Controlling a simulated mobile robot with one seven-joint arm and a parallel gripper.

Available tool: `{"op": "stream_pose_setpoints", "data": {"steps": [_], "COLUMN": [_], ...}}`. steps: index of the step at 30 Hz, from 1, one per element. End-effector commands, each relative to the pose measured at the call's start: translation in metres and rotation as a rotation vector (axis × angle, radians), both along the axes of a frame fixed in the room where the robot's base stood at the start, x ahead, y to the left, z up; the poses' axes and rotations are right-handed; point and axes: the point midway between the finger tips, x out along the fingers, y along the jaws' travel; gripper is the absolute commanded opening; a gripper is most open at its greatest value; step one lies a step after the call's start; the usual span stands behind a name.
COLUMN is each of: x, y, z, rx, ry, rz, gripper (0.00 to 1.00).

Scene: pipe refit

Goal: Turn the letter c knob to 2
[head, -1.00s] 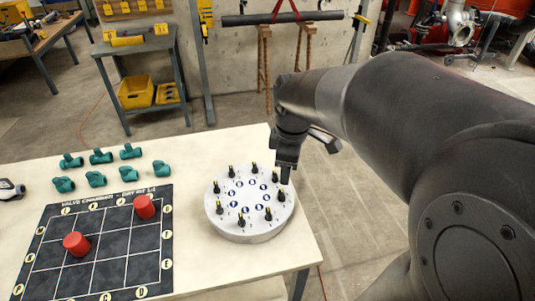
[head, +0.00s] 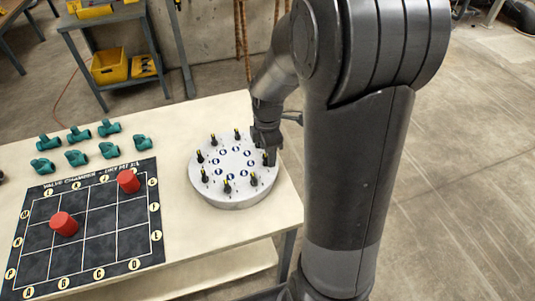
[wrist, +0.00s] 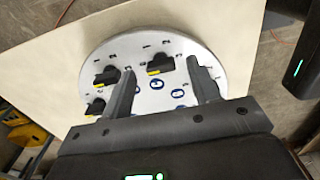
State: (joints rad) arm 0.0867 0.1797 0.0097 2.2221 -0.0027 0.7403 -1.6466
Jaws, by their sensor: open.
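The round white knob plate (head: 235,190) stands on the table, with several black knobs with yellow marks, such as a front one (head: 227,187), ringed around blue-and-white letter discs. The letters are too small to read, so I cannot tell which knob is c. My gripper (head: 267,150) is low over the plate's right side, partly hiding the knobs there. In the wrist view, my gripper (wrist: 161,72) is open, its two fingers on either side of one black knob (wrist: 162,74). I cannot tell whether they touch it. Two other knobs (wrist: 113,78) (wrist: 96,105) lie left of the fingers.
A black grid board (head: 85,225) with two red cylinders (head: 64,224) (head: 128,181) lies left of the plate. Several green pipe fittings (head: 76,158) stand behind the board. The table's right edge is close to the plate. A shelf with a yellow bin (head: 109,66) stands behind.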

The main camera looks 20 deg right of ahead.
Motion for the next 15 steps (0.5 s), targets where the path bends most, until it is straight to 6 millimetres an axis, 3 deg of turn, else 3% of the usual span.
{"op": "stream_pose_setpoints", "data": {"steps": [6,15], "x": [0.0,0.0], "y": [0.0,0.0], "z": [-0.019,-0.021], "rx": [0.0,0.0], "ry": [0.0,-0.001], "rz": [0.0,-0.001], "gripper": [0.55,0.55]}}
